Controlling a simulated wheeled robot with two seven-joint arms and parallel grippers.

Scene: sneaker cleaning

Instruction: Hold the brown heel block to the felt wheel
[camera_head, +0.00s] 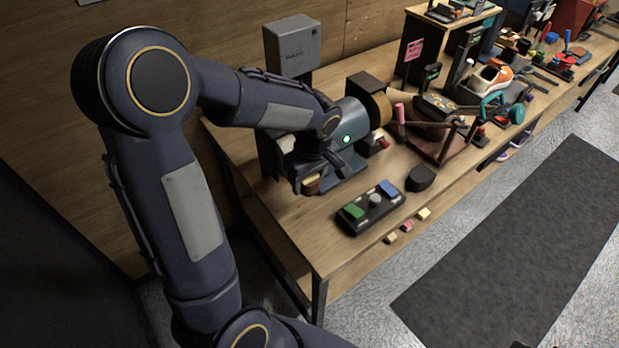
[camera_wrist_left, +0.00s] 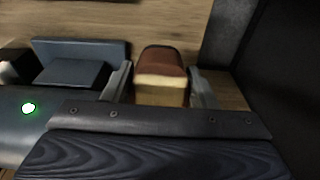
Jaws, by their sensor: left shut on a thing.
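My left gripper (camera_head: 314,184) is at the left end of the blue bench grinder (camera_head: 352,122), low over the table. It is shut on the brown heel block (camera_wrist_left: 160,66), which has a brown top and a paler lower layer. The block (camera_head: 311,184) shows partly below the gripper in the head view. A pale wheel-like part (camera_head: 286,143) at the grinder's left end is mostly behind my arm. A tan-brown wheel (camera_head: 381,109) is at its right end. I cannot tell for sure which is felt. The block's contact with either wheel is not visible. My right gripper is not in view.
A black tray (camera_head: 371,221) with green and blue blocks lies in front of the grinder, with a dark rounded piece (camera_head: 420,178) beside it. Small pale blocks (camera_head: 407,225) lie near the table's front edge. A grey box (camera_head: 292,45) stands behind. Shoes and tools crowd the right.

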